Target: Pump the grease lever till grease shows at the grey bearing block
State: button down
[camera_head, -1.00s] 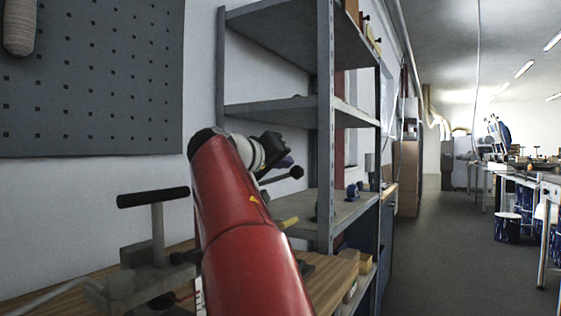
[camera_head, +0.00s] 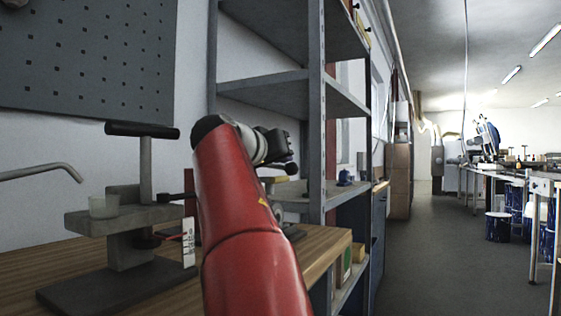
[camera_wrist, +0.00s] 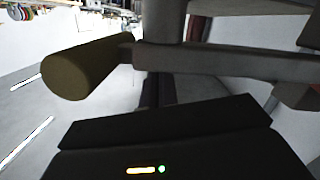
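My gripper (camera_head: 276,148) is at the end of my red arm, in front of the grey shelving; its fingers are too small there to read. In the wrist view its dark body fills the bottom, with dark finger parts (camera_wrist: 157,92) above it. An olive-yellow cylindrical grip (camera_wrist: 88,68) lies close beyond it at the left, beside a grey bar (camera_wrist: 235,63); this looks like the grease lever. No hold on it shows. A small yellowish piece (camera_head: 274,180) below my gripper may be the same grip. I cannot pick out the grey bearing block or any grease for sure.
On the wooden bench (camera_head: 322,250) at the left stands a grey fixture (camera_head: 125,218) with a black T-handle (camera_head: 142,130), a small clear cup (camera_head: 104,206) and a white scale (camera_head: 189,243). Grey shelving (camera_head: 316,130) rises behind my arm. The aisle floor (camera_head: 440,250) at the right is clear.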

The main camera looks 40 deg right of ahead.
jog(key=shift+f, duration=0.35)
